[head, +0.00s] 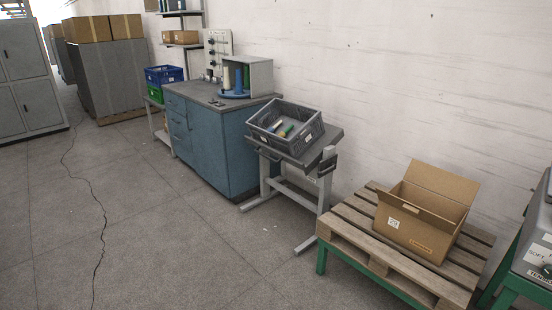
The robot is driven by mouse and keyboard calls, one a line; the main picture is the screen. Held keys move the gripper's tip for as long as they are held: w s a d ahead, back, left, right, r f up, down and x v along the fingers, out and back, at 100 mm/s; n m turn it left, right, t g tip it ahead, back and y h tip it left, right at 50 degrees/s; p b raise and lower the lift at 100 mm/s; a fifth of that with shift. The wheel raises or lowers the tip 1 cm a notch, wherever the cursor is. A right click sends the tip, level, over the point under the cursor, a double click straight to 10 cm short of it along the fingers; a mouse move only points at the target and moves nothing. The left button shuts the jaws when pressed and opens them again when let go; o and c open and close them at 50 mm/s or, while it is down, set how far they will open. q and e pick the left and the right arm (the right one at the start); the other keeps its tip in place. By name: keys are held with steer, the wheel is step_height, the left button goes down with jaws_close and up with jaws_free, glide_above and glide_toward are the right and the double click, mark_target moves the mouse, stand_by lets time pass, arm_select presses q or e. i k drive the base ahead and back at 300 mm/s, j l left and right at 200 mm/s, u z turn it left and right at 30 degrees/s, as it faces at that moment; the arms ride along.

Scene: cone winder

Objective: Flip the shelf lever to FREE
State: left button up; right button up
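A grey stand with a tilted shelf top (337,133) stands to the right of the blue cabinet. A small dark lever-like part (328,167) shows at the right side of the shelf, just below its top. I cannot tell for sure that it is the lever, nor which way it is set, and no FREE mark is legible. A grey crate (262,131) with several coloured cones in it rests tilted on the shelf. Neither of my grippers is in view.
The blue cabinet (226,150) stands left of the shelf. A wooden pallet (360,244) with an open cardboard box (420,228) is to the right. A grey machine (538,240) on a green frame is at the right edge. The floor (170,240) in front is clear.

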mark_target(320, 174)
steer(key=i+j+z, duration=0.35)
steer(key=i, duration=0.15)
steer(key=i+j+z, duration=0.8)
steer(key=i+j, duration=0.25)
steer(key=i, duration=0.15)
steer(key=i+j+z, duration=0.45)
steer(key=i+j, duration=0.35)
steer(key=j, duration=0.15)
